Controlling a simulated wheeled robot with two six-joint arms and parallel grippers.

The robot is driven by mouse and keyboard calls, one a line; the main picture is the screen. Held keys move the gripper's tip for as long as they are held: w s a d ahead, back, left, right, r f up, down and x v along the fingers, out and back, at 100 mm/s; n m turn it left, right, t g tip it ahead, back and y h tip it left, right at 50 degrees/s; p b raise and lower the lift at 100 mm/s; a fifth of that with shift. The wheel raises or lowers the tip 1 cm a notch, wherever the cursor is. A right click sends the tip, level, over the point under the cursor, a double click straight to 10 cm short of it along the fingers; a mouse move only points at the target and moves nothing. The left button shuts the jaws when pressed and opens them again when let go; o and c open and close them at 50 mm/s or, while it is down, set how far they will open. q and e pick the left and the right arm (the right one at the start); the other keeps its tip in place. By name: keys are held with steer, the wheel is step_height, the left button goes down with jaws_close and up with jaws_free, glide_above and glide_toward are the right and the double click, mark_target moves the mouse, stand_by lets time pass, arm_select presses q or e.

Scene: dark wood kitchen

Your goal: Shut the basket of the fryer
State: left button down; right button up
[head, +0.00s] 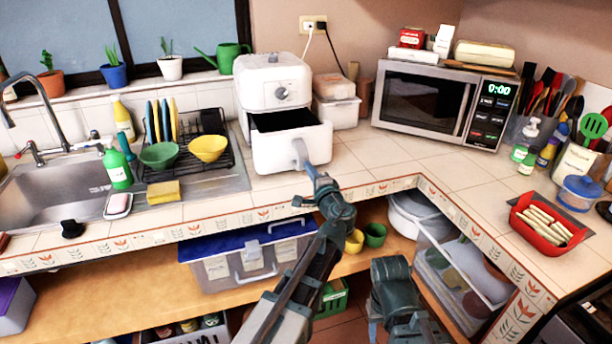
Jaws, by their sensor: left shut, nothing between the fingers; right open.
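The white fryer (272,82) stands on the tiled counter against the wall, with a round dial on its upper front. Its basket (275,152) is pulled out toward me, and the dark inside shows from above. The basket's grey handle (299,152) sticks out from its front. My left gripper (312,184) is shut with nothing in it, just in front of and below the handle. Its tip overlaps the handle's lower end in the picture; I cannot tell if they touch. My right gripper (390,285) is open and empty, lower down, in front of the counter and away from the fryer.
A dish rack (190,160) with bowls stands left of the fryer, beside the sink (60,190). A lidded white container (337,108) and a microwave (425,100) stand to the right. The counter right of the basket is clear. A blue-lidded bin (250,262) sits on the shelf below.

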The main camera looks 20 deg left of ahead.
arm_select(q)
steer(key=shift+w+a, duration=0.2)
steer(key=shift+w, duration=0.15)
steer(key=x, duration=1.7)
steer(key=shift+w+a, duration=0.15)
steer(key=shift+w+a+r, duration=0.1)
steer(key=shift+w+a, duration=0.1)
steer(key=shift+w, duration=0.05)
steer(key=shift+w+r, duration=0.1)
